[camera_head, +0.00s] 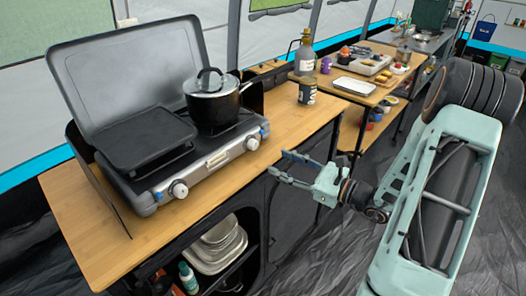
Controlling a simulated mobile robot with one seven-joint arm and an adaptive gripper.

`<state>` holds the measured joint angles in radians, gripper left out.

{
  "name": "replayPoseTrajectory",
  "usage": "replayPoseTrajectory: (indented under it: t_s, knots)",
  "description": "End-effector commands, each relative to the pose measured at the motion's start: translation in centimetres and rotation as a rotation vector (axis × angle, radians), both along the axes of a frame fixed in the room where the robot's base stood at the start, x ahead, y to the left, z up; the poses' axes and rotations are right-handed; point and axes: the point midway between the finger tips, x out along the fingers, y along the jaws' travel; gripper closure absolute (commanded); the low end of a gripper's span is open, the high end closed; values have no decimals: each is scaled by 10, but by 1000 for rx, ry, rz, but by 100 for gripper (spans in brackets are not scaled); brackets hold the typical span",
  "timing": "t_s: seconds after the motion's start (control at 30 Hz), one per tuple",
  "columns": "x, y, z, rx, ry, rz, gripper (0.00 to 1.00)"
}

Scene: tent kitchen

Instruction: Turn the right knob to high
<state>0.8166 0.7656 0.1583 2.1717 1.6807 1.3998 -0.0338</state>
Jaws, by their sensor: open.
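A grey camping stove (215,158) with its lid raised stands on the wooden counter. Its front panel has a right knob (252,143) and a left knob (179,188), both pale and round. The marks on the knobs are too small to read. My gripper (278,164) is to the right of the right knob, in front of the counter's edge. It is open and empty, its fingers pointing left toward the stove. It appears apart from the knob. A black pot (222,112) with a metal and glass lid stands on the right burner, and a black griddle (143,140) covers the left.
A dark can (307,90) stands on the counter right of the stove. Plates (217,245) and a bottle sit on a shelf below the counter. The counter front right of the stove is bare.

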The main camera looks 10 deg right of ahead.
Motion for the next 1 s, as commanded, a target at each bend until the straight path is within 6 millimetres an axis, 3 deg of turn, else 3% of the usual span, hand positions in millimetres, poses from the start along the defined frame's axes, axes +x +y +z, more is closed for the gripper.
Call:
replayPoseTrajectory:
  t_s: [0.17, 0.7, 1.0]
  knots:
    - [6, -12, 1, 54, -7, -49, 58]
    - [74, 45, 1, 50, -6, -45, 58]
    - [87, 55, 1, 49, -5, -47, 58]
